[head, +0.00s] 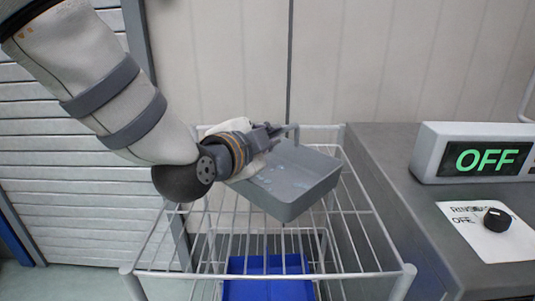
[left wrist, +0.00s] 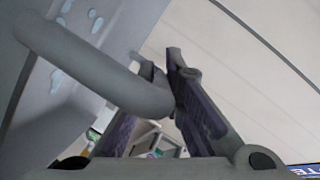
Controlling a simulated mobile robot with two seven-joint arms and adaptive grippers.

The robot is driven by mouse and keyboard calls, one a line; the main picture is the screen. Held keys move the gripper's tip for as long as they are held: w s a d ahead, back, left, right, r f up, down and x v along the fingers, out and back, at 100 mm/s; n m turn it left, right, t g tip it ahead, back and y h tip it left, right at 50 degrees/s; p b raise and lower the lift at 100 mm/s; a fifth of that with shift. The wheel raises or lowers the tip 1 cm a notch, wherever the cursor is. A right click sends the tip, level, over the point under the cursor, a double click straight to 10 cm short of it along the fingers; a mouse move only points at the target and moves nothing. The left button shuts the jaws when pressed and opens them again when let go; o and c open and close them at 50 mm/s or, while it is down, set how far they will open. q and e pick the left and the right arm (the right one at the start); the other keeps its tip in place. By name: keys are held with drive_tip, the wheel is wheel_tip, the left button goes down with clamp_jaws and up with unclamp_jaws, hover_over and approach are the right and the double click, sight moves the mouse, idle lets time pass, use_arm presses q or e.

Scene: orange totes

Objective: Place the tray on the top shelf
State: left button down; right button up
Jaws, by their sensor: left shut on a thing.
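A grey tray (head: 290,183) with pale wet-looking spots inside is at the middle of the head view, over the wire top shelf (head: 255,258) of a white rack. My left gripper (head: 272,135) is shut on the tray's handle at its back left side. In the left wrist view the handle (left wrist: 85,65) runs between the fingers (left wrist: 165,100), with the tray wall (left wrist: 50,80) at the left. The tray looks tilted; I cannot tell whether its underside touches the wires. My right gripper is not in view.
A blue bin (head: 268,285) sits lower in the rack. A grey counter (head: 400,170) stands close on the right, with a display (head: 485,158) reading OFF and a black knob (head: 497,219). The front of the top shelf is clear.

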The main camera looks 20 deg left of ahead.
sight(266, 177)
use_arm(q)
drive_tip(key=shift+w+a+f, duration=0.15)
drive_tip(key=shift+f, duration=0.85)
drive_tip(key=shift+w+a+f, duration=0.15)
drive_tip(key=shift+f, duration=0.8)
drive_tip(key=shift+f, duration=0.1)
drive_tip(key=c, duration=1.7)
unclamp_jaws()
